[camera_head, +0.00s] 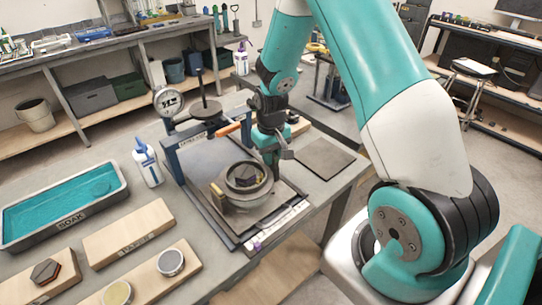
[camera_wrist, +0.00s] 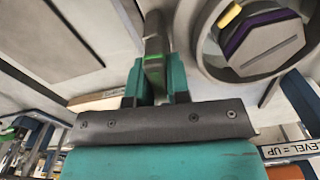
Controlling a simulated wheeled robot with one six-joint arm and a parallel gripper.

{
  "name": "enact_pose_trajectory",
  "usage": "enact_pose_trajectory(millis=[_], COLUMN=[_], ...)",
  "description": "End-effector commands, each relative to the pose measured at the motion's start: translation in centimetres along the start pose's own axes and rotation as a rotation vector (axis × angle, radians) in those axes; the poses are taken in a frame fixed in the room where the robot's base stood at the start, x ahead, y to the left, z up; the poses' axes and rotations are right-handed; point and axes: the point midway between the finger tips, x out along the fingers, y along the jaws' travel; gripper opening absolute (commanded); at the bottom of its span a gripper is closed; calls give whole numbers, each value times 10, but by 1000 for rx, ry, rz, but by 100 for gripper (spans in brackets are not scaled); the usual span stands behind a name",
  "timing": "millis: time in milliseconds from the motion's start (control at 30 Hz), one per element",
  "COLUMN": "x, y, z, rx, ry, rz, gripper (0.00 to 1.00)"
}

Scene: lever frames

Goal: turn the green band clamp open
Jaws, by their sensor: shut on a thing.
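My gripper (camera_head: 272,155) points down beside the round pot (camera_head: 243,205) on the dark plate of the blue press frame. In the wrist view my gripper's teal fingers (camera_wrist: 156,85) are shut on a grey lever (camera_wrist: 154,28) with a green strip, which I take as the green band clamp's handle. The lever sits beside the pot's round rim (camera_wrist: 208,62), which also shows in the wrist view. How the lever joins the band is hidden by my fingers.
A teal-filled soak tray (camera_head: 65,222) and a white bottle (camera_head: 147,163) stand left of the blue frame (camera_head: 184,158). A dial gauge (camera_head: 168,101) stands behind. Wooden boards (camera_head: 128,232) lie at front left, two bearing round or hexagonal pieces. A flat dark plate (camera_head: 325,158) lies right.

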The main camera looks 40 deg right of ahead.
Motion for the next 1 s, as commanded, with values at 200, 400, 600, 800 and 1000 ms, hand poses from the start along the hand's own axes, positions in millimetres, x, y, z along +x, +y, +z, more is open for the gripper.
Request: enact_pose_trajectory(millis=[200, 400, 600, 800, 1000], x=[-1, -1, -1, -1, -1], y=[0, 0, 0, 0, 0], z=[-1, -1, -1, -1, -1], rx=[-101, -146, -160, -160, -160], ry=[3, 3, 3, 4, 3], rz=[0, 0, 0, 0, 0], gripper=[0, 0, 0, 0, 43])
